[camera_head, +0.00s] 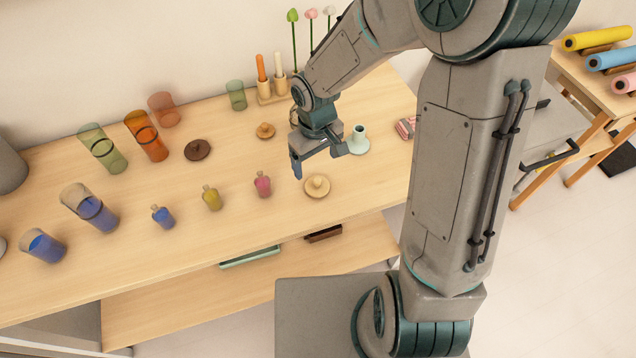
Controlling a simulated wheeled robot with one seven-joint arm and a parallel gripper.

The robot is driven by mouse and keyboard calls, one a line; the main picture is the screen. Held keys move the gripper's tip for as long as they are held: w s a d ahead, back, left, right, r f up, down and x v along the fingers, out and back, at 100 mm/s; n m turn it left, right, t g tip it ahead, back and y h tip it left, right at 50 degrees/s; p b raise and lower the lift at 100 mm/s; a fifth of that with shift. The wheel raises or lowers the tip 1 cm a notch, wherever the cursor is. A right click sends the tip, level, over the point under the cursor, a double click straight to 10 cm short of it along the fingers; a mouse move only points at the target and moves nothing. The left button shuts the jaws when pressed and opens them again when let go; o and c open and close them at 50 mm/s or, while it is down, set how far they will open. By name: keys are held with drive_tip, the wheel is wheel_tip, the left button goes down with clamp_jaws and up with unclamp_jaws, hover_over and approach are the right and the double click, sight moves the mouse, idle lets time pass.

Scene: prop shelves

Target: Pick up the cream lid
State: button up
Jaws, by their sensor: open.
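The cream lid (317,187), a pale round disc with a small knob, lies on the wooden tabletop near its front edge. My gripper (319,162) hangs just above and behind the lid in the picture. Its two fingers are spread apart with nothing between them. The lid is apart from the fingers and fully visible. Exact height above the table is hard to tell from this one view.
A tan lid (265,131) and a dark brown lid (197,150) lie further back. A pink bottle (262,184) stands left of the cream lid. Coloured glasses fill the left side.

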sight(317, 180)
drive_tip(key=shift+s+d+f, duration=0.1)
drive_tip(key=shift+f, duration=2)
drive_tip(key=shift+s+f, duration=0.1)
drive_tip(key=shift+f, duration=2)
drive_tip(key=c, duration=1)
